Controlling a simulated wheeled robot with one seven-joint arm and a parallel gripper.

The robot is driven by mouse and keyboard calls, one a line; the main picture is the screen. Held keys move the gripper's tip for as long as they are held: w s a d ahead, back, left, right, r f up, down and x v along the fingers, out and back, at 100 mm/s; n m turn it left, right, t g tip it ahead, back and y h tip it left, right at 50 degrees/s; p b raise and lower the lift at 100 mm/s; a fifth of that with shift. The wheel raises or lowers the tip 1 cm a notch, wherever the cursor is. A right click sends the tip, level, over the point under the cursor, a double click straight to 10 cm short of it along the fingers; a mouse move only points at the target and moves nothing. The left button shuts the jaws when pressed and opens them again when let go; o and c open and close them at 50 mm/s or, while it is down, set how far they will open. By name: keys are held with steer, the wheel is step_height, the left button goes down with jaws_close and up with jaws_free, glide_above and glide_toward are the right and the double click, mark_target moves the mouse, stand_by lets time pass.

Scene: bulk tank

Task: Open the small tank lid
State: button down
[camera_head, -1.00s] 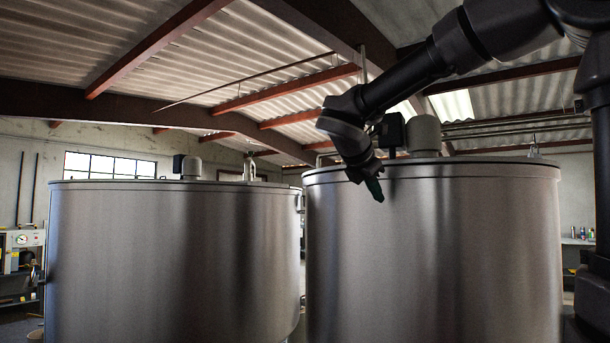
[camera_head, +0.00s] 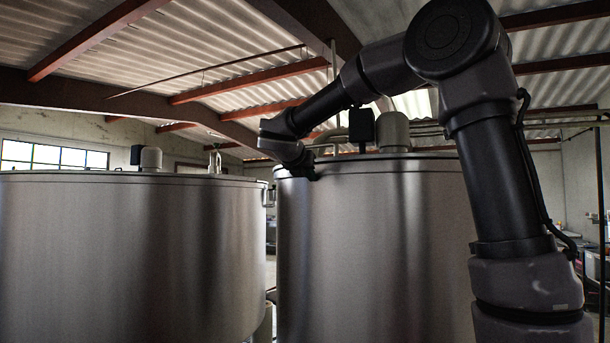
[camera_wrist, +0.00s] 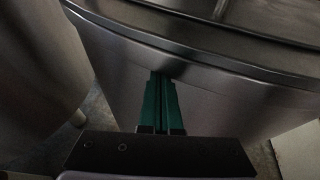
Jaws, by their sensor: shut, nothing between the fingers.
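Two large steel tanks stand side by side, the left tank (camera_head: 130,260) and the right tank (camera_head: 370,250). Their tops are seen nearly edge-on in the head view, so I cannot make out a small lid. My gripper (camera_head: 314,176) is at the upper left rim of the right tank. In the wrist view my gripper (camera_wrist: 160,78) is shut and empty, its green fingers together just below the tank rim (camera_wrist: 190,62), in front of the steel wall. Whether the fingertips touch the wall I cannot tell.
A motor housing (camera_head: 394,132) and a black box (camera_head: 361,125) rise above the right tank's top. Another housing (camera_head: 151,158) stands on the left tank. A narrow gap with a bracket (camera_head: 268,195) separates the tanks. Pipes run behind.

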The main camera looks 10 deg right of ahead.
steer(key=shift+s+r, duration=0.2)
steer(key=shift+r, duration=1.35)
